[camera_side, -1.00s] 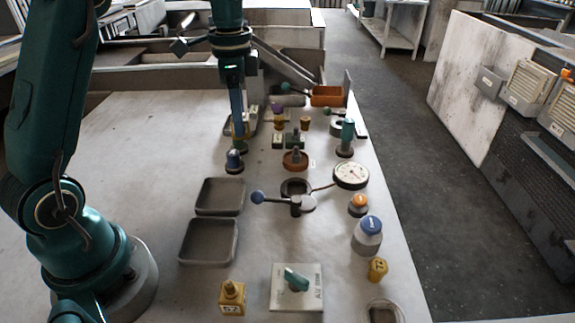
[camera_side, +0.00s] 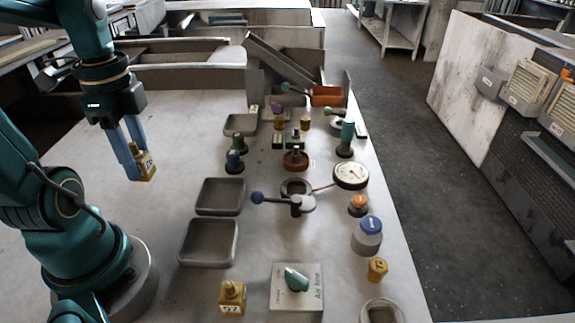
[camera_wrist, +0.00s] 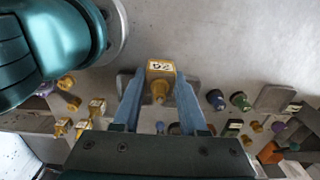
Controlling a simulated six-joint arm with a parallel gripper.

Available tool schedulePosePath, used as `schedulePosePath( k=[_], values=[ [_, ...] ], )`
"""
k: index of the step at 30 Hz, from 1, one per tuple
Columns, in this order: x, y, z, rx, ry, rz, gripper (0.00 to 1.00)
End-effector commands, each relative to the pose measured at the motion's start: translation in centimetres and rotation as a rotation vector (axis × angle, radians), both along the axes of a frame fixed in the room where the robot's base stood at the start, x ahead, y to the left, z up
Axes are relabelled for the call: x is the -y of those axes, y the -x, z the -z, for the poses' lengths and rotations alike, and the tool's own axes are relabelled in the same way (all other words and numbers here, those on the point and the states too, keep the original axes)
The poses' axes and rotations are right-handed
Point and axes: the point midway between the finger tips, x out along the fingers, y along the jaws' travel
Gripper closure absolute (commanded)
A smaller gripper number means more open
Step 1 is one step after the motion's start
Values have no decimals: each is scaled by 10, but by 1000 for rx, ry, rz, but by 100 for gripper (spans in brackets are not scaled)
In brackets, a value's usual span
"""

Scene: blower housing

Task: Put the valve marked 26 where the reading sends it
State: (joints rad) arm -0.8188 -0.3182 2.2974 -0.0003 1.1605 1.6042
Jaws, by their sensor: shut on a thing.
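My gripper (camera_side: 132,166) is shut on a yellow valve (camera_side: 145,163) and holds it above the bare left part of the bench. Two grey trays, a farther one (camera_side: 239,194) and a nearer one (camera_side: 234,243), lie right of my gripper. A smaller grey tray (camera_side: 229,131) lies farther back.
A blue-knobbed lever fixture (camera_side: 297,202) stands beside the trays. A labelled plate with a green knob (camera_side: 296,303) is at the front, between yellow parts (camera_side: 232,299) and (camera_side: 377,270). Blue and green pieces, an orange bin (camera_side: 327,96) and a chute crowd the back. The bench's left side is clear.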

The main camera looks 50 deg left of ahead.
Motion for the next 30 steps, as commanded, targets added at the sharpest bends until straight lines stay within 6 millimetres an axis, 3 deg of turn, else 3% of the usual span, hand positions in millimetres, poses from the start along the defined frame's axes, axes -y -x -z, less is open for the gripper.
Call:
schedulePosePath(
  k=[24,30],
  values=[
    [91,-31,58,-6,2,-1,100],
    [106,-37,67,-3,1,-7,100]
  ],
)
